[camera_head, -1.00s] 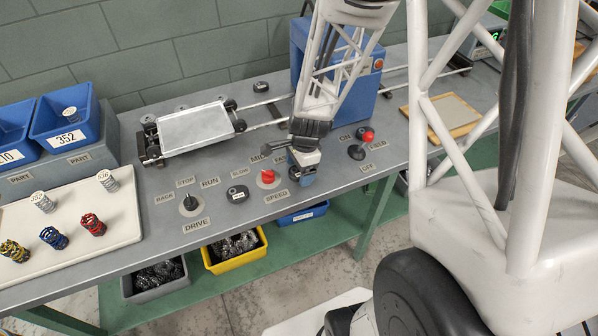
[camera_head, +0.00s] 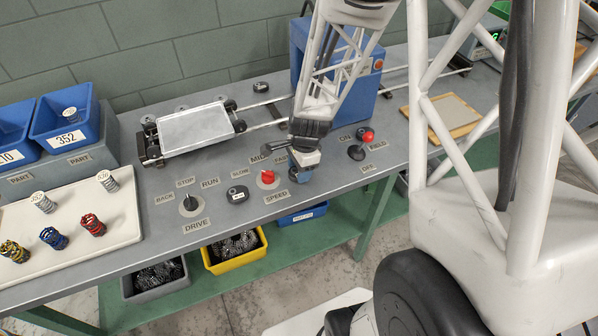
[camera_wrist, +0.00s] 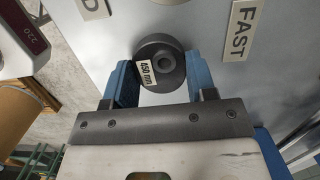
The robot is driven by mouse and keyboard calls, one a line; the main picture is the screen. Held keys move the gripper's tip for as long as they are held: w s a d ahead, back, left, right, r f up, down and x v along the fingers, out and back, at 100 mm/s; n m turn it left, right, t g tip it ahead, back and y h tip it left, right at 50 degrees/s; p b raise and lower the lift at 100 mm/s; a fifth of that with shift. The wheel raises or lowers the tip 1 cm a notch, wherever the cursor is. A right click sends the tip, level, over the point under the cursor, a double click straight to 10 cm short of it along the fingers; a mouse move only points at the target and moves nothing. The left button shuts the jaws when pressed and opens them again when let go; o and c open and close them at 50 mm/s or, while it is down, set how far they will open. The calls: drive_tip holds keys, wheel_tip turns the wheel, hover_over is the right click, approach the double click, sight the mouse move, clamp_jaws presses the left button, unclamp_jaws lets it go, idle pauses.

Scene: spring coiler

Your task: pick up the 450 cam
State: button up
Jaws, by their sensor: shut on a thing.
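The 450 cam (camera_wrist: 178,72) is a dark grey round disc with a hole through its middle and a white "450 mm" label on its face. In the wrist view it sits between the two blue fingers of my gripper (camera_wrist: 158,77), which are shut on it from either side. In the head view my gripper (camera_head: 302,176) is low over the bench's front edge, by the SPEED knob. The cam itself is hidden there by the gripper and wrist. I cannot tell whether the cam is clear of the bench.
The red SPEED knob (camera_head: 267,177) is close at left, with a labelled dark cam (camera_head: 237,194) beyond it. A red-knobbed lever (camera_head: 367,139) stands close at right. The blue machine housing (camera_head: 367,85) is behind. The white spring tray (camera_head: 105,225) lies far left.

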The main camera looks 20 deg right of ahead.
sight(297, 171)
drive_tip(key=shift+r, duration=0.15)
drive_tip(key=shift+r, duration=0.75)
wheel_tip(297, 171, up, 2)
drive_tip(key=s, duration=0.5)
drive_tip(key=s+a+r, duration=0.1)
drive_tip(key=s, duration=0.4)
drive_tip(key=s+a, duration=0.1)
drive_tip(key=s, duration=0.4)
drive_tip(key=shift+s+a+r, duration=0.1)
drive_tip(key=shift+s+r, duration=0.05)
drive_tip(key=shift+s, duration=0.25)
